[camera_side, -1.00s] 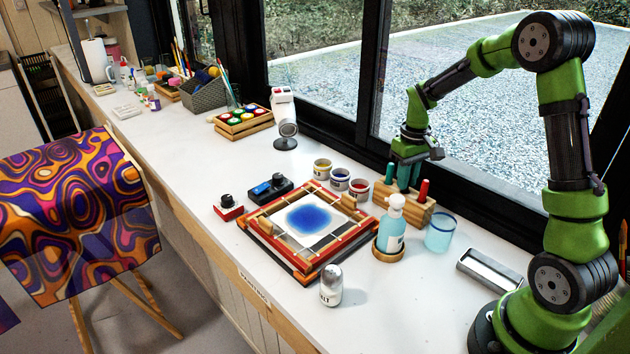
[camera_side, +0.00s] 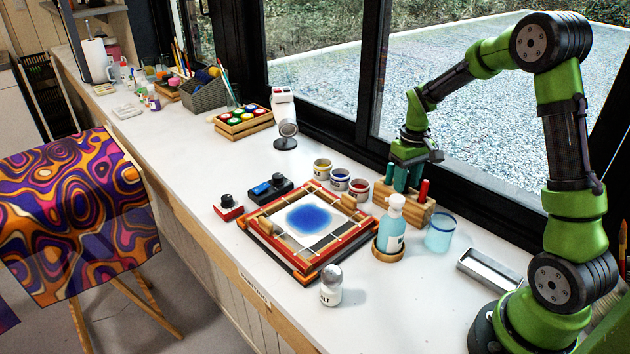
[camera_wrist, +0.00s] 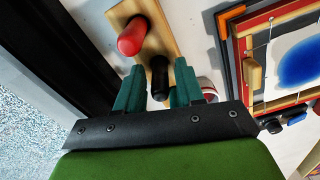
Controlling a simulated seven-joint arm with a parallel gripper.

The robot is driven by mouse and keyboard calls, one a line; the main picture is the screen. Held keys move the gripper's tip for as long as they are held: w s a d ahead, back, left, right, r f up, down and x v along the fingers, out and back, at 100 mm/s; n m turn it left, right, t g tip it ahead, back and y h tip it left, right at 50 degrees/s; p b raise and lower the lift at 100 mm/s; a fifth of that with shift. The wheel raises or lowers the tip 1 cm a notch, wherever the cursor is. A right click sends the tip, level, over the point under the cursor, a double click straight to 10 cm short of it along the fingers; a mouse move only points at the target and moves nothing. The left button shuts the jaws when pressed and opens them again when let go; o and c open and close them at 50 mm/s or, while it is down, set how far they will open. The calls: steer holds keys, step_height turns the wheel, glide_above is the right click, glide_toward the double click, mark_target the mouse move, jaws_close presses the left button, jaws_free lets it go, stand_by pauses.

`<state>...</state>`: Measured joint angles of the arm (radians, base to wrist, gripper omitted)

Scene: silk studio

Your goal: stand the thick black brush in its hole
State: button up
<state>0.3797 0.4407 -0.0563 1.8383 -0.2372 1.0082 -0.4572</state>
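The thick black brush (camera_wrist: 159,72) shows in the wrist view as a dark handle between my two teal fingers. My gripper (camera_wrist: 158,82) appears open around it, with a narrow gap on each side. The wooden brush block (camera_wrist: 157,25) lies beneath; it also shows in the side view (camera_side: 417,213). The brush's lower end and its hole are hidden, so I cannot tell how deep it sits. In the side view my gripper (camera_side: 407,178) points down over the block's left part, and the black brush cannot be made out there.
A red brush (camera_wrist: 133,36) stands in the block beside my fingers. The framed silk (camera_side: 308,217) lies in front. The window frame (camera_side: 460,173) is just behind.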

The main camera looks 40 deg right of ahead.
steer(key=shift+o, duration=0.6)
step_height(320, 180, up, 17)
stand_by(0.5)
